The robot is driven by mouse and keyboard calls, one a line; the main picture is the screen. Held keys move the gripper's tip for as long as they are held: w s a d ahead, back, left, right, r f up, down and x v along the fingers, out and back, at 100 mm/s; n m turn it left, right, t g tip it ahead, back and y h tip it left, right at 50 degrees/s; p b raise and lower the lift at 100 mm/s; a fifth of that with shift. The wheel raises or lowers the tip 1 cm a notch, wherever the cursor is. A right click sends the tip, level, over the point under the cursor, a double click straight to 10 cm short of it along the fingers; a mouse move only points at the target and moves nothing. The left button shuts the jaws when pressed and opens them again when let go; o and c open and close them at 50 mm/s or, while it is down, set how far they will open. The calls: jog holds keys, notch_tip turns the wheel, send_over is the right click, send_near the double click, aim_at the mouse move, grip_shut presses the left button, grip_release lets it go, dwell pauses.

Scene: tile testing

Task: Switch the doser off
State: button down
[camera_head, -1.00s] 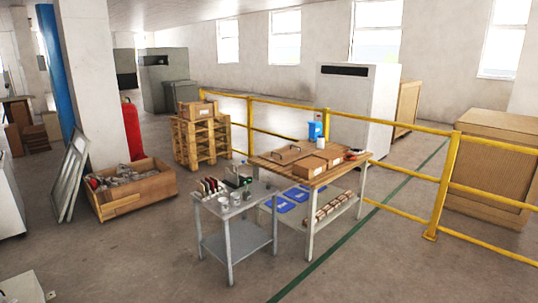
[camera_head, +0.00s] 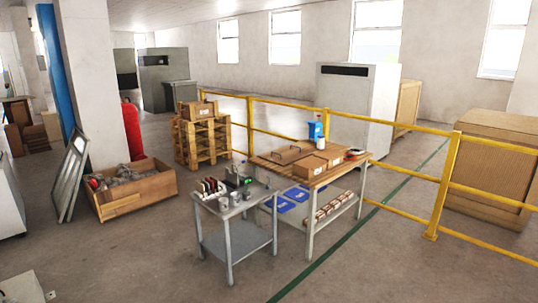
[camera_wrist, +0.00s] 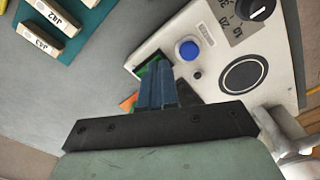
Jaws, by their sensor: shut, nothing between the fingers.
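The doser (camera_wrist: 221,30) shows in the wrist view as a pale panel at the upper right. It bears a blue round button (camera_wrist: 187,50), a black round disc (camera_wrist: 243,76) and, at the top edge, a black knob with scale numbers. My gripper (camera_wrist: 157,78) is shut and empty, its blue-grey fingers over the panel's left part. Green and orange patches show beside the fingers; the fingers hide what lies directly beneath, and I cannot tell whether they touch it. In the head view, small items crowd the top of the grey metal cart (camera_head: 226,246); the doser is too small to make out surely.
Labelled pieces (camera_wrist: 60,12) stand on a teal holder at the upper left of the wrist view. A grey metal part (camera_wrist: 290,140) is at the right. In the head view a wooden-topped bench (camera_head: 330,176) with boxes stands beside the cart, with a yellow railing (camera_head: 440,190) behind.

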jog(key=shift+f, duration=0.25)
jog(key=shift+r, duration=0.1)
jog(key=shift+r, duration=3.45)
